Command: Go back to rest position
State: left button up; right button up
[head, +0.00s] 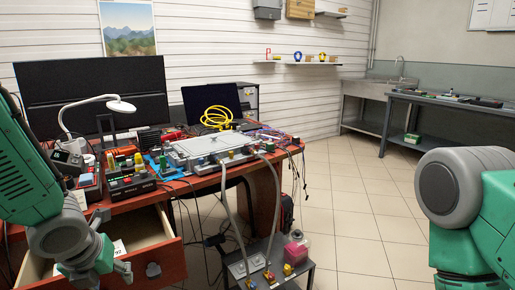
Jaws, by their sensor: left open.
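My left gripper (106,270) is at the lower left, open, in front of the pulled-out desk drawer (162,228). No object shows between its fingers. My right arm shows at the right edge, but its gripper is out of the picture. Two grey coolant hoses (276,205) run from a silver flat unit (205,148) on the desk down to a low dark box (258,268) with coloured fittings. Both hoses hang clear of my grippers. The fittings are too small to tell how they are seated.
The red-brown desk (205,183) holds monitors, a white lamp (118,104), a yellow coiled cable (216,116) and power supplies (131,184). The open drawer lies close to my left gripper. A grey workbench (450,112) stands at the back right. The tiled floor (355,215) in the middle is clear.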

pick_arm(q)
jog(key=s+d+f+n+g+h+p, duration=0.25)
jog(key=s+f+n+p, duration=0.25)
jog(key=s+f+n, duration=0.95)
jog(key=s+a+f+n+g+y+p, duration=0.1)
jog(key=s+n+y+p, duration=0.1)
jog(key=s+n, duration=0.8)
jog(key=n+p, duration=0.1)
jog(key=n, duration=0.6)
jog(key=shift+a+f, duration=0.15)
jog(key=shift+a, duration=0.15)
jog(key=shift+w, duration=0.1)
